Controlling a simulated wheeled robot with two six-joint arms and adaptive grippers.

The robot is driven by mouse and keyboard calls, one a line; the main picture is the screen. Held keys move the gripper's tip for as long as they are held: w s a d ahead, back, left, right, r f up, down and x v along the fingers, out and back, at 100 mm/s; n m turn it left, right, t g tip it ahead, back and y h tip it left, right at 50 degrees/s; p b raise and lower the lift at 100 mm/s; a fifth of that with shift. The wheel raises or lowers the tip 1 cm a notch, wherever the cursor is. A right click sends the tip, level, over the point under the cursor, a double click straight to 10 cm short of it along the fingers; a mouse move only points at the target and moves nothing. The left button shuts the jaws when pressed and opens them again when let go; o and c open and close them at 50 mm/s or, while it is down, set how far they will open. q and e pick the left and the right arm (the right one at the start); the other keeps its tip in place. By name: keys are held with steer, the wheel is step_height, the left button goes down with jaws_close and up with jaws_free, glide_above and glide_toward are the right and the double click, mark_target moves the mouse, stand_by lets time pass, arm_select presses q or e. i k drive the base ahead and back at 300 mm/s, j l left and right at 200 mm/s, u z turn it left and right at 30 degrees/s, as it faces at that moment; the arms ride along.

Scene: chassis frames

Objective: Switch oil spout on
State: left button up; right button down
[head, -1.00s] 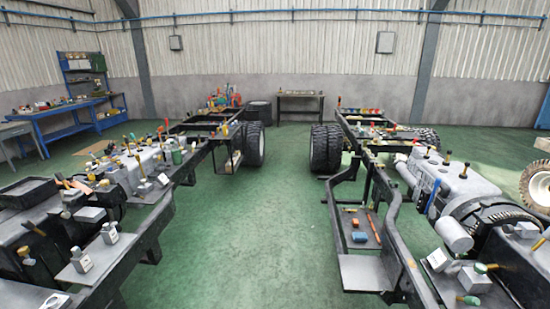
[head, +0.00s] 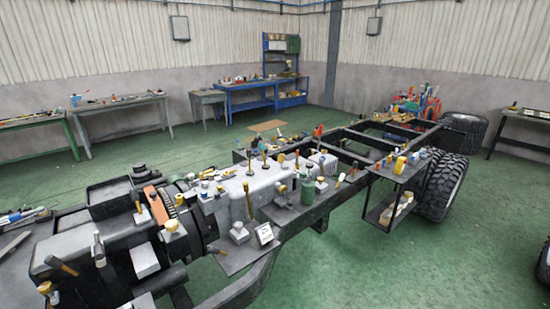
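A truck chassis (head: 335,205) with a grey engine block (head: 245,195) fills the middle of the head view. Several small fittings and tools with yellow or brass-coloured tops stand on and around the engine, such as an upright handle (head: 248,201) on its near side. A green bottle-like container (head: 307,191) stands on the side plate to the right of the engine. I cannot tell which of these small parts is the oil spout, or whether it is on or off. Neither of my grippers is in view.
Black wheels (head: 445,187) sit at the chassis's far right. A shelf with small items (head: 392,208) hangs on its side. Workbenches (head: 120,103) and a blue bench (head: 250,90) line the back wall. Green floor (head: 400,265) is clear at the front right.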

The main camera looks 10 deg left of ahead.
mark_target(299, 172)
steer(key=i+u, duration=0.3)
steer(key=i+l+u, duration=0.25)
steer(key=i, duration=0.2)
steer(key=i+l+u, duration=0.3)
steer(key=i+j, duration=0.1)
